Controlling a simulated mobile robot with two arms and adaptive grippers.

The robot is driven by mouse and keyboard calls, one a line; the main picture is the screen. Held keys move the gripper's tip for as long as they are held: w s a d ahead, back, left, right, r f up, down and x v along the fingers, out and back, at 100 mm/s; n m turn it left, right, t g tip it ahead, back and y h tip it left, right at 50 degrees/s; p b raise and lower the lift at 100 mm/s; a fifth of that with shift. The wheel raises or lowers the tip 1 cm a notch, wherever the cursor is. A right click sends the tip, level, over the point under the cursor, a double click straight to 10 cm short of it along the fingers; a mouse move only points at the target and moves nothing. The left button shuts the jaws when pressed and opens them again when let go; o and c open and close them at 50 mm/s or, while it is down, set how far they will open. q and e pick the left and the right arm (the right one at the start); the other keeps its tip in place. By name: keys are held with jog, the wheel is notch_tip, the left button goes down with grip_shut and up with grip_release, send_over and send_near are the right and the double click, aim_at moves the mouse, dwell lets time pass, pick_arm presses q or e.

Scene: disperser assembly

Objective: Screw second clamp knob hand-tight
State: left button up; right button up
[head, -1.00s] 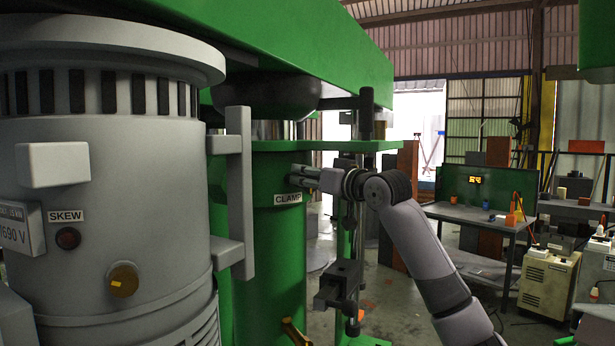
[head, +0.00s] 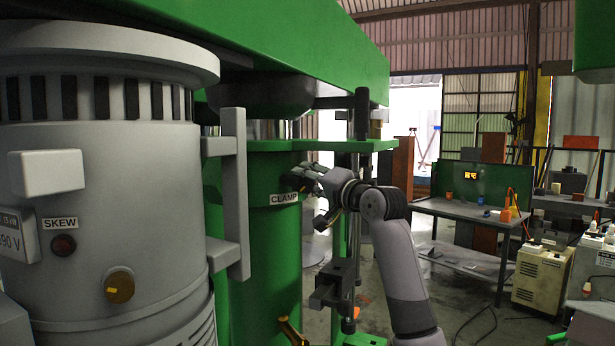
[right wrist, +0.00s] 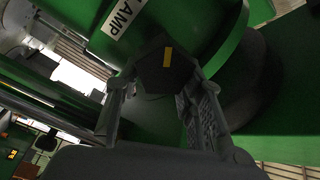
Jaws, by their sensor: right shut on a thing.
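The clamp knob is a dark, faceted knob (right wrist: 168,68) with a yellow mark, seen close up in the right wrist view. It sits at the green cylinder (head: 272,240), by the white CLAMP label (head: 284,198). In the head view the knob (head: 297,178) is small, dark and partly hidden by the fingers. My right gripper (head: 314,190) reaches in from the right; in the right wrist view its two fingers (right wrist: 158,100) stand on either side of the knob, shut on it. My left gripper is not in view.
A large grey motor housing (head: 110,215) with a SKEW label fills the left. A green beam (head: 270,40) runs overhead. A dark vertical rod with a block (head: 335,285) stands close to my right wrist. A workbench (head: 470,212) stands farther back at the right.

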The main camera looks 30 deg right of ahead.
jog(key=m, duration=0.1)
jog(key=f+m+p, duration=0.1)
jog(key=m, duration=0.1)
jog(key=shift+w+a, duration=0.1)
jog(key=shift+w, duration=0.05)
jog(key=m, duration=0.1)
jog(key=m+p, duration=0.1)
jog(key=m, duration=0.1)
jog(key=shift+f+h, duration=0.2)
jog(key=shift+h, duration=0.1)
jog(key=m+p, duration=0.2)
jog(key=m, duration=0.1)
jog(key=m+p, duration=0.1)
jog(key=shift+f+h, duration=0.25)
jog(key=shift+h, duration=0.05)
jog(key=shift+f+m+p, duration=0.3)
jog(key=shift+m+p, duration=0.75)
jog(key=shift+m, duration=0.25)
jog(key=shift+f, duration=0.1)
jog(key=o, duration=0.8)
jog(key=shift+c, duration=0.2)
jog(key=o, duration=0.5)
jog(key=shift+a+r, duration=0.1)
jog(key=shift+r, duration=0.25)
